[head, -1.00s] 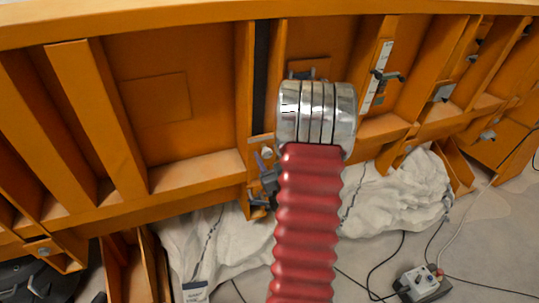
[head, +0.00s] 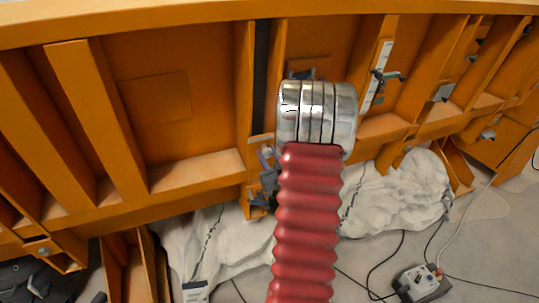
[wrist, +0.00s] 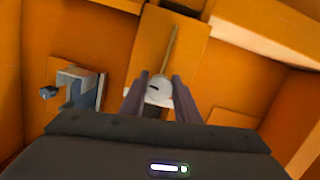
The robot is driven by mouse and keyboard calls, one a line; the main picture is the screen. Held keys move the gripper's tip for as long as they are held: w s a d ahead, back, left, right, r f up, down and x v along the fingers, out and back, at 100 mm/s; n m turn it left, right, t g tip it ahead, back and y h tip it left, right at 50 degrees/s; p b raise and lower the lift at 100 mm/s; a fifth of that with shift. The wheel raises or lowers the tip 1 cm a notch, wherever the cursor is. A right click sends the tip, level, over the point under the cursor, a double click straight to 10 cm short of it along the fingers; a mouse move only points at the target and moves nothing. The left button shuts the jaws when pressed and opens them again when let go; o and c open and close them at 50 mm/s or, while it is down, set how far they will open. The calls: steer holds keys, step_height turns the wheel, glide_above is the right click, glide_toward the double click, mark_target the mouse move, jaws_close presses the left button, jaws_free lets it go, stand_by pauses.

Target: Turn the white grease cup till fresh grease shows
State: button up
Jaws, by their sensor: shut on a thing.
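The white grease cup (wrist: 160,94) is a small round white cap with a short dark mark on its left side, seen in the wrist view. My gripper (wrist: 160,80) has its two dark fingers shut on the cup, one on each side. A thin tan streak (wrist: 170,48) runs up the orange plate from the cup; I cannot tell whether it is grease. In the head view my gripper (head: 266,178) shows only partly, at the orange frame's lower rail, behind my red arm sleeve. A small white spot beside the fingers there may be the cup.
A grey clamp-like fitting (wrist: 77,88) stands left of my gripper in the wrist view. Orange ribs (head: 85,110) border the workspace. White cloth (head: 395,205) lies below the frame. A socket box (head: 420,284) with cables sits on the floor at lower right.

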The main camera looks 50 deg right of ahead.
steer(key=shift+s+d+m, duration=0.1)
steer(key=shift+s+m, duration=0.05)
steer(key=shift+m, duration=0.15)
steer(key=m+y, duration=0.1)
steer(key=m, duration=0.2)
steer(key=shift+r+m+t, duration=0.1)
steer(key=shift+m+t, duration=0.2)
steer(key=shift+m, duration=0.1)
steer(key=m+t+y, duration=0.1)
steer(key=m, duration=0.3)
stand_by(0.4)
steer(key=o, duration=0.7)
steer(key=shift+s+d, duration=0.1)
steer(key=o, duration=0.4)
steer(key=shift+c, duration=0.2)
steer(key=shift+a, duration=0.2)
